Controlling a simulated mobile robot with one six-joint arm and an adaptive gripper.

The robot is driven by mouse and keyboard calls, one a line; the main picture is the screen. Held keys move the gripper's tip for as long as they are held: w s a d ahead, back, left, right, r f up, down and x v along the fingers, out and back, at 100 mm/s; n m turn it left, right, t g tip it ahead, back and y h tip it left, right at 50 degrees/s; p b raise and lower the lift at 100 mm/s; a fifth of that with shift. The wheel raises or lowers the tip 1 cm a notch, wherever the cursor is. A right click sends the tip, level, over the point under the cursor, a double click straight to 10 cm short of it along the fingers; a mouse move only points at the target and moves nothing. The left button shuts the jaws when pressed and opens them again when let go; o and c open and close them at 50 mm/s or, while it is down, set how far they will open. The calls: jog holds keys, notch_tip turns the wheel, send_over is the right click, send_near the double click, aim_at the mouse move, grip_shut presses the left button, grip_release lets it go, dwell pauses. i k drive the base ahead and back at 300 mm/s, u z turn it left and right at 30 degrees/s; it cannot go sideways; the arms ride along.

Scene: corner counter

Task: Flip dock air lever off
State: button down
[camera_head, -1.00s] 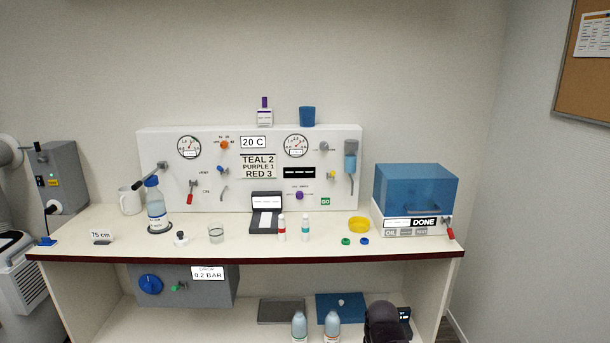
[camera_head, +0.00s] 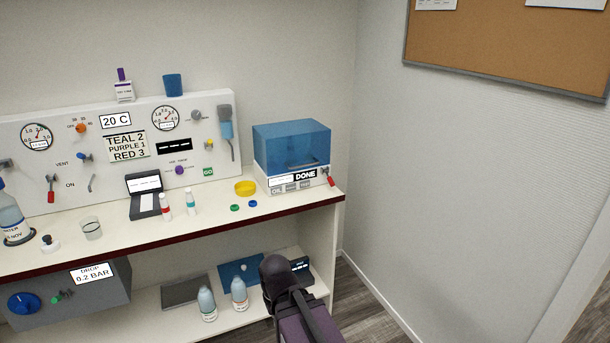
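No label reading "dock air" is legible, so I cannot tell which lever it is. A small red lever (camera_head: 330,177) sits on the right end of the white unit (camera_head: 282,186) with a blue cover. Another red-handled lever (camera_head: 51,187) is on the white wall panel (camera_head: 110,190), near the word ON. My dark arm part shows low in the middle; no gripper fingers are visible.
The counter (camera_head: 180,232) carries small bottles, a yellow dish (camera_head: 245,188) and a black device (camera_head: 145,186). Two bottles (camera_head: 239,293) stand on the shelf below. A corkboard (camera_head: 510,45) hangs at right. The floor right of the counter is clear.

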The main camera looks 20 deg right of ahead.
aim_at(330, 179)
jog(key=k, duration=1.35)
jog(key=z, duration=0.55)
jog(key=i, duration=2)
jog(key=u, duration=0.5)
